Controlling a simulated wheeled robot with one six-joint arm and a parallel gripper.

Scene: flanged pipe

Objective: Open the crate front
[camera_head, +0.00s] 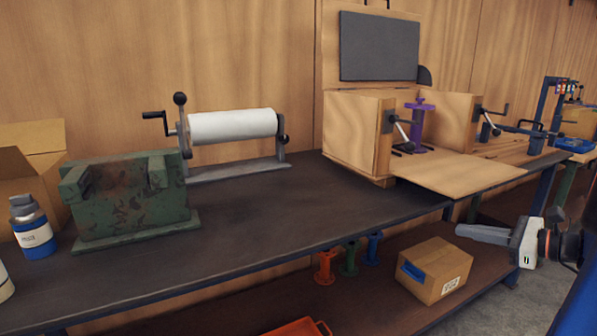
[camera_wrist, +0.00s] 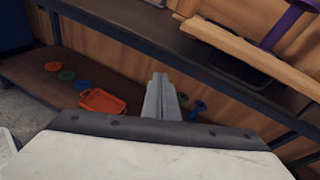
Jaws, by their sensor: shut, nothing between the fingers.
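The wooden crate (camera_head: 352,130) stands on the dark bench. Its front panel (camera_head: 462,173) is folded down, lying flat and reaching out past the bench's front edge. A lever handle with a dark knob shows on each side of the opening, the left one (camera_head: 401,128) and the right one (camera_head: 489,122). A purple flanged pipe (camera_head: 420,125) stands upright inside; part of it shows in the wrist view (camera_wrist: 284,27). My gripper (camera_head: 460,230) is shut and empty, below and in front of the panel, apart from it. Its closed fingers also show in the wrist view (camera_wrist: 160,78).
The lower shelf holds a cardboard box (camera_head: 437,270), a red tray (camera_wrist: 103,101) and several coloured flanged pieces. A green metal block (camera_head: 130,200) and a white roll on a stand (camera_head: 233,127) sit left on the bench. The bench between them and the front edge is clear.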

